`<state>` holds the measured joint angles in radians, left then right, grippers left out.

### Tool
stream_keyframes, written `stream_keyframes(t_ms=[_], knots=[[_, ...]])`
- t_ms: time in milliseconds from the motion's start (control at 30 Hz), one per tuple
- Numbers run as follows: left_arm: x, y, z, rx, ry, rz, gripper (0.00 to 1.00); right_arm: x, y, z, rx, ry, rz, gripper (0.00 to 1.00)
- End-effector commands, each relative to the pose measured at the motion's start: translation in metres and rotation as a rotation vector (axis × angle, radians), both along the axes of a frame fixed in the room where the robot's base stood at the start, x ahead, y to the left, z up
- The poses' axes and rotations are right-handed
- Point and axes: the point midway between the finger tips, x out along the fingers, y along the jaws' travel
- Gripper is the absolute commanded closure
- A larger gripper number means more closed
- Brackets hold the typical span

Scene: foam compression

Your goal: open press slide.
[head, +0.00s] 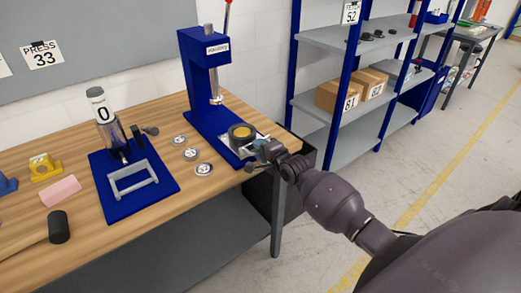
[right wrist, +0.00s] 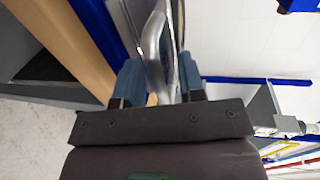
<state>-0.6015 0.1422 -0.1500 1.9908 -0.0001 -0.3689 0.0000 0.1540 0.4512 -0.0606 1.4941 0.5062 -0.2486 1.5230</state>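The blue press (head: 196,85) stands at the right end of the bench. My right gripper (head: 257,158) is at the front of the slide. In the right wrist view, its two blue-grey fingers (right wrist: 162,82) are close together on either side of the slide's silver handle (right wrist: 153,42) and look shut on it. Exact finger contact is partly hidden. My left gripper is not in view.
Several silver discs (head: 191,154) lie left of the press. A blue fixture with a metal frame (head: 133,180), a pink block (head: 60,191) and a mallet (head: 58,227) are farther left. Blue shelving with boxes (head: 338,96) stands behind at right. The floor at right is clear.

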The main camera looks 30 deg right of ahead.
Motion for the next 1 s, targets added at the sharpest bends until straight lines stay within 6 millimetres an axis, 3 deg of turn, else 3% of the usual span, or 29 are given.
stream_keyframes(t_ms=[267, 700, 1000], knots=[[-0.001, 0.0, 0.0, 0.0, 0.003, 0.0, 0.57, -0.02, -0.002, 0.003, 0.002, 0.001, -0.001, 0.64], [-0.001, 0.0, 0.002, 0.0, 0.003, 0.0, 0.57, -0.089, -0.007, 0.017, 0.001, 0.001, 0.0, 0.64], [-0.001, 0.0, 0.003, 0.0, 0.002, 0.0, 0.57, -0.106, -0.008, 0.021, 0.0, 0.0, 0.0, 0.64]])
